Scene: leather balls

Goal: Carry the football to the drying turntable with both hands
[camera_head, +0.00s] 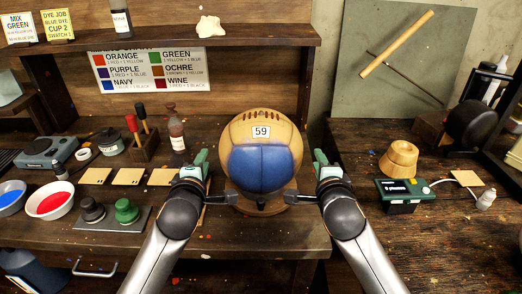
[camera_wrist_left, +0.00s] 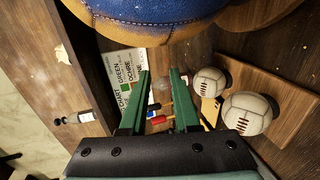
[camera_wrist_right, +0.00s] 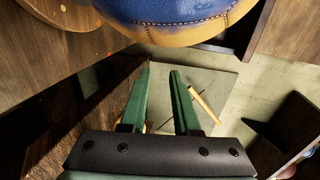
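The football (camera_head: 262,150), tan with a blue panel and a "59" label, sits at the front middle of the bench on a mostly hidden brown support (camera_head: 262,206). Its underside shows at the top of the left wrist view (camera_wrist_left: 150,20) and the right wrist view (camera_wrist_right: 175,22). My left gripper (camera_head: 200,160) is beside its left side, my right gripper (camera_head: 320,160) beside its right side. Both have parted fingers with nothing between them, and gaps to the ball appear to show. A tan wooden cup-shaped stand (camera_head: 399,160) is at right; I cannot tell whether it is the turntable.
A green device (camera_head: 402,190) is by the wooden stand. Dye bowls (camera_head: 50,201), knobbed weights (camera_head: 127,211) and tan swatches (camera_head: 163,177) lie left. A dark round object (camera_head: 474,125) stands at far right. Two white balls (camera_wrist_left: 247,113) show in the left wrist view.

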